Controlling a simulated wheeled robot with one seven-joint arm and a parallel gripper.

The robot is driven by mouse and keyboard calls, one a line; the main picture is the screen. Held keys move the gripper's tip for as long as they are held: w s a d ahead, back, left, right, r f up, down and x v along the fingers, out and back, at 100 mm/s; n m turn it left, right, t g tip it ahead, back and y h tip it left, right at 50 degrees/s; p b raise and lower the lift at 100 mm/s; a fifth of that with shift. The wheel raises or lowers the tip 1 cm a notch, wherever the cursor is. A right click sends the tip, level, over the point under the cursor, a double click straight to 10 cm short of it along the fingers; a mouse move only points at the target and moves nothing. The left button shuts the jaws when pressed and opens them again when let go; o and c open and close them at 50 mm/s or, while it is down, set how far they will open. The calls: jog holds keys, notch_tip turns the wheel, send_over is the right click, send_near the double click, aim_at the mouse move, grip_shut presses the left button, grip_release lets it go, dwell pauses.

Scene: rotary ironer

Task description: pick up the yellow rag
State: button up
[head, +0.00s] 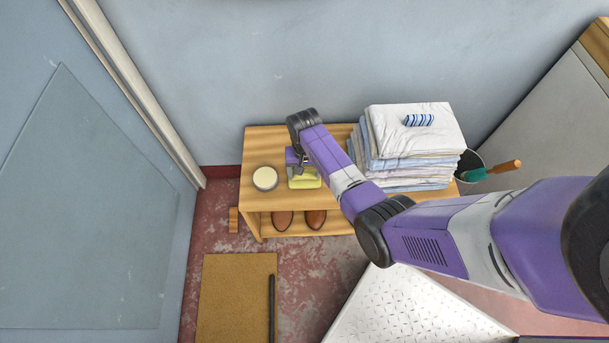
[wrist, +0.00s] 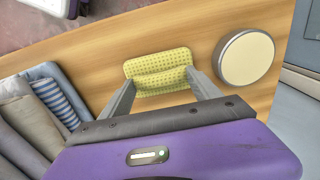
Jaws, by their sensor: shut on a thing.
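The yellow rag (wrist: 160,72) is a folded, dotted cloth. It shows between the two fingers of my gripper (wrist: 158,84) in the wrist view, with both fingertips against its sides. In the head view the rag (head: 305,181) is at the left part of the wooden bench top, partly hidden by my gripper (head: 300,168) above it. My gripper is shut on the rag. I cannot tell whether the rag still touches the bench.
A round cream-topped tin (head: 265,178) stands just left of the rag on the wooden bench (head: 254,146). A stack of folded linen (head: 410,150) with a blue-striped cloth (head: 419,120) on top stands to the right. Brown shoes (head: 283,219) are below. A bucket (head: 469,160) stands at right.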

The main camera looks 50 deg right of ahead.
aim_at(304, 174)
jog(key=shift+r, duration=0.1)
notch_tip(304, 174, up, 20)
jog(key=p, duration=0.4)
